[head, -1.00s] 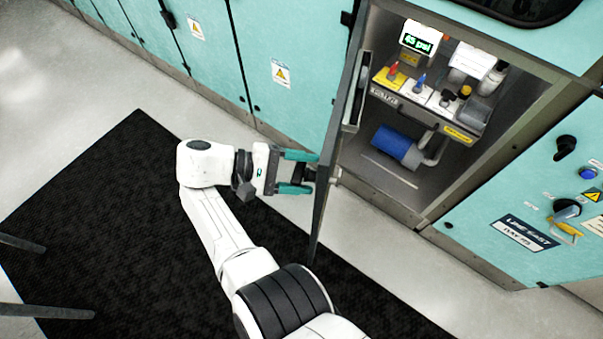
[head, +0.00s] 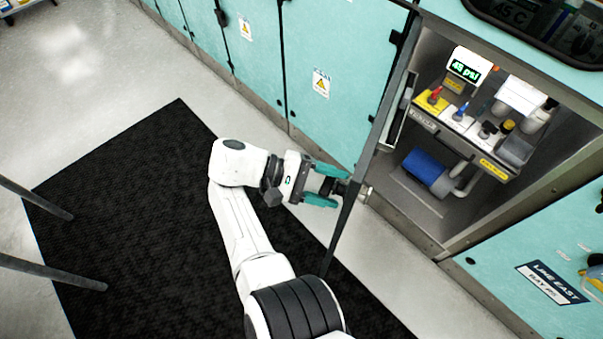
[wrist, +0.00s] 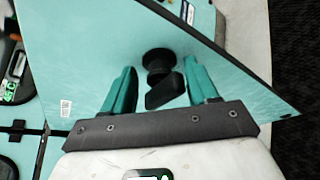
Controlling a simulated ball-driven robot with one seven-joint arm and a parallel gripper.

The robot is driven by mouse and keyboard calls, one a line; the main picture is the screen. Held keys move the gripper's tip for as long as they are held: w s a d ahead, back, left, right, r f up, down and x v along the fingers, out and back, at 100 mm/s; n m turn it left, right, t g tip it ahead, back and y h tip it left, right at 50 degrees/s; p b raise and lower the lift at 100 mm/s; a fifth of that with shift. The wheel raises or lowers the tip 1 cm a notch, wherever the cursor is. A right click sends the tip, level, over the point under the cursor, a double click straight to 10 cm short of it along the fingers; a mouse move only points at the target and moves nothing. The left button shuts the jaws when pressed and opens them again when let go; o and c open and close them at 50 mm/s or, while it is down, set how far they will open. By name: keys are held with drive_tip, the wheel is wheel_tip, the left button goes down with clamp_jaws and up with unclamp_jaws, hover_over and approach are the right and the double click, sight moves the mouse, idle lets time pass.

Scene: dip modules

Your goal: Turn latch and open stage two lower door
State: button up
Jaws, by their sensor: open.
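The lower door (head: 372,140) stands swung open, seen nearly edge-on in the head view, with the compartment behind it exposed. In the wrist view its teal outer face (wrist: 100,40) fills much of the picture. The black latch (wrist: 160,80) on that face sits between my fingers. My gripper (head: 335,188) is open at the door's outer side, its two teal fingers on either side of the latch (wrist: 162,92). I cannot tell whether a finger touches the latch or door.
Inside the open compartment are a blue cylinder (head: 428,171), a 45 psi display (head: 464,70) and a shelf of coloured valves (head: 460,118). Teal cabinet panels (head: 325,60) run along the left. A black mat (head: 150,210) covers the floor below my arm.

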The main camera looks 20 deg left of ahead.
drive_tip(key=shift+v, duration=1.25)
drive_tip(key=shift+a+f+b, duration=0.15)
drive_tip(key=shift+a+b, duration=0.15)
drive_tip(key=shift+b, duration=0.15)
drive_tip(key=shift+b+v, duration=0.85)
drive_tip(key=shift+b, duration=0.1)
drive_tip(key=b+v, duration=0.6)
drive_tip(key=b, duration=0.3)
drive_tip(key=shift+d, duration=0.1)
drive_tip(key=shift+r, duration=0.25)
